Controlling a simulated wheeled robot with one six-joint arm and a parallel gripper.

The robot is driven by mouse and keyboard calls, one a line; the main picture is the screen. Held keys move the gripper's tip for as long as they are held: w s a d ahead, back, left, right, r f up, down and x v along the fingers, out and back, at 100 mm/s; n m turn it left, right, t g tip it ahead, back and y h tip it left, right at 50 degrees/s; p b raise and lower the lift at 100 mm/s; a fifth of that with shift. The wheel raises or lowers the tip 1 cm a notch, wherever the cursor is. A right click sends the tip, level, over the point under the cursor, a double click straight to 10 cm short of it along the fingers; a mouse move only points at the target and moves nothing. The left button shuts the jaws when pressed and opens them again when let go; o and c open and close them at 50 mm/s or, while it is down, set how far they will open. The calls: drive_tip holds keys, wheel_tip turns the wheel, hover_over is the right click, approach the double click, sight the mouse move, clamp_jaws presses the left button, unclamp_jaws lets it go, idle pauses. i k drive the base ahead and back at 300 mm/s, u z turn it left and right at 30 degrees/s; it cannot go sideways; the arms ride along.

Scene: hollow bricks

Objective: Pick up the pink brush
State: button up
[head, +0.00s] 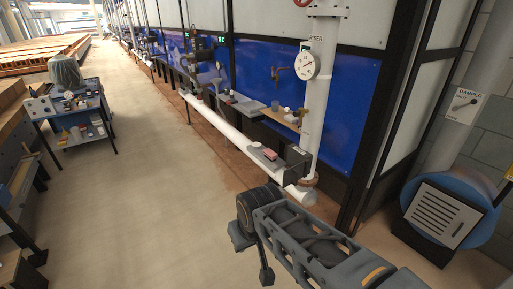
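A small pink-red block-like thing (270,154) lies on a dark ledge beside the white horizontal pipe, near the centre of the head view. It may be the pink brush; it is too small to make out bristles or a handle. My arm reaches in from the bottom right, and its end, my gripper (252,250), hangs below and to the left of the dark round joint. It is well in front of the pink thing and apart from it. Its fingers are not clear enough to tell open from shut.
A white upright pipe with a gauge (307,65) stands right of the ledge. A white horizontal pipe (222,124) runs along the blue panels. A blue cart (78,117) with several items stands at left. A blue round machine (447,215) is at right. The floor between is clear.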

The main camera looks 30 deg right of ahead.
sight(269, 154)
drive_tip(key=u, duration=0.15)
drive_tip(key=i, duration=0.9)
drive_tip(key=z, duration=0.35)
drive_tip(key=i, duration=1.8)
drive_tip(key=z, duration=1.05)
drive_tip(key=i, duration=0.25)
drive_tip(key=u, duration=0.1)
